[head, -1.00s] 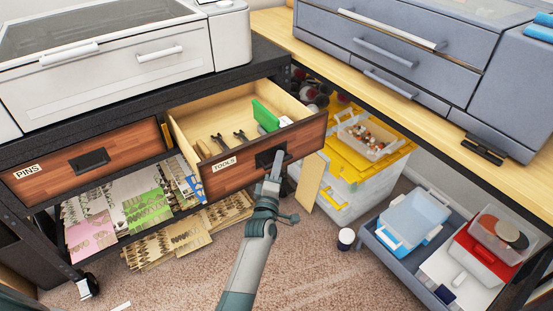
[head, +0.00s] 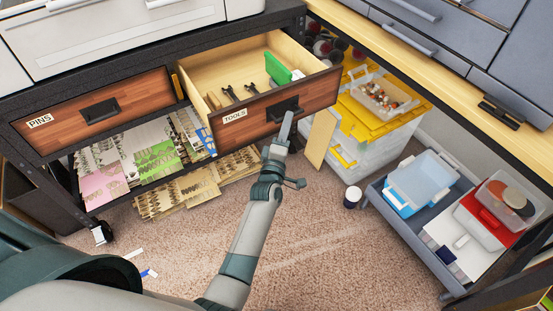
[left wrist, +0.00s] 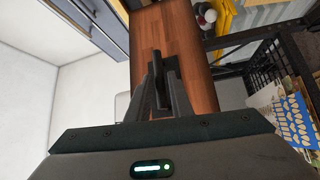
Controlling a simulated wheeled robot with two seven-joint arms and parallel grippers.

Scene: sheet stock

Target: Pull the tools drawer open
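The tools drawer (head: 305,97) has a reddish wood front with a TOOLS label and stands pulled out under the black bench. Inside its pale wood box lie several dark tools and a green item. My left gripper (head: 288,118) is at the black handle (head: 284,107) on its front. In the left wrist view the two fingers (left wrist: 161,88) stand on either side of the handle bar (left wrist: 158,72) and look shut on it. The drawer front (left wrist: 178,30) fills the middle behind them. My right gripper is in neither view.
The pins drawer (head: 70,127) to the left is closed. Sheets and cards (head: 150,160) fill the shelf below. A yellow-lidded bin (head: 372,125) stands right of the drawer, with a small jar (head: 352,197) and a grey cart (head: 412,244) further right. The carpet in front is mostly clear.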

